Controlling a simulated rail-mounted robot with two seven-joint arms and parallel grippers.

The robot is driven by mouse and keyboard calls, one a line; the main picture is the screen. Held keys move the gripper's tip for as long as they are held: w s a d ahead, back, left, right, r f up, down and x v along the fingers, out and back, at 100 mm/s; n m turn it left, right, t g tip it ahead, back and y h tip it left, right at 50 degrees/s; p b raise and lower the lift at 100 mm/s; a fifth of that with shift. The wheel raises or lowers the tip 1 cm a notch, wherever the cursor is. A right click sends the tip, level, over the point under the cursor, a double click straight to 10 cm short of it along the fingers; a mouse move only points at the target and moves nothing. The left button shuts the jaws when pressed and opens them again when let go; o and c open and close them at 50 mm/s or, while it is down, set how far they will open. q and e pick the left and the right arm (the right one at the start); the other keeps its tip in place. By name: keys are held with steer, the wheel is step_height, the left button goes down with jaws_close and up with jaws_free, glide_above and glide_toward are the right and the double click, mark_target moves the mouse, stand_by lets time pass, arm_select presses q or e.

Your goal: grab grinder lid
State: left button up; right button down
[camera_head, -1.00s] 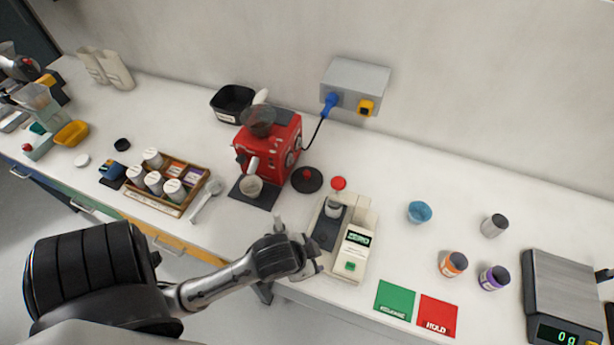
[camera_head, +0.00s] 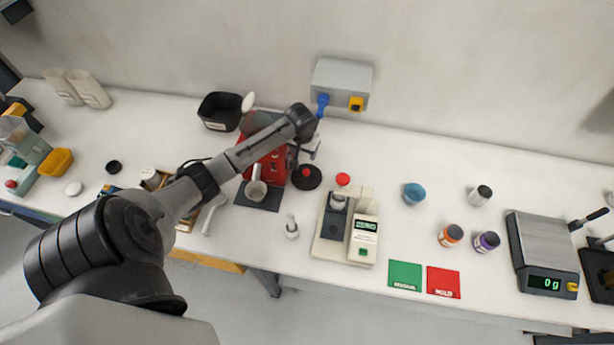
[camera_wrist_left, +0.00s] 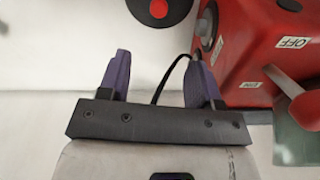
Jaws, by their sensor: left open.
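The grinder lid (camera_head: 307,184), a black disc with a red knob, lies on the counter just right of the red grinder (camera_head: 268,168). In the left wrist view the lid (camera_wrist_left: 171,8) is cut off by the top edge, beyond the fingertips. My left gripper (camera_head: 310,149) is open and empty, above and behind the lid, beside the grinder. Its purple fingers (camera_wrist_left: 158,70) show apart, with nothing between them but a black cable behind. My left forearm hides much of the grinder's top. My right gripper is not in view.
A cup (camera_head: 256,191) stands at the grinder's front. A beige meter (camera_head: 331,246) with a red-topped piece stands right of the lid. A small white item (camera_head: 292,228) stands in front. The grey wall box (camera_head: 341,84) with the blue plug is behind. Counter right of the meter has free room.

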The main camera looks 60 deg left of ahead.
mark_target(307, 171)
arm_select(q)
steer(key=f, duration=0.8)
steer(key=shift+w+a+f, duration=0.25)
steer(key=shift+w+f, duration=0.05)
steer(key=shift+w, duration=0.05)
step_height(307, 171, down, 4)
steer(key=shift+w+d+r+b, duration=0.1)
steer(key=shift+d+b, duration=0.05)
steer(key=shift+b, duration=0.15)
steer(key=shift+w+f, duration=0.1)
steer(key=shift+f, duration=0.55)
steer(key=shift+c, duration=0.3)
steer(key=c, duration=1)
steer(key=shift+o, duration=0.2)
steer(key=shift+r, duration=0.1)
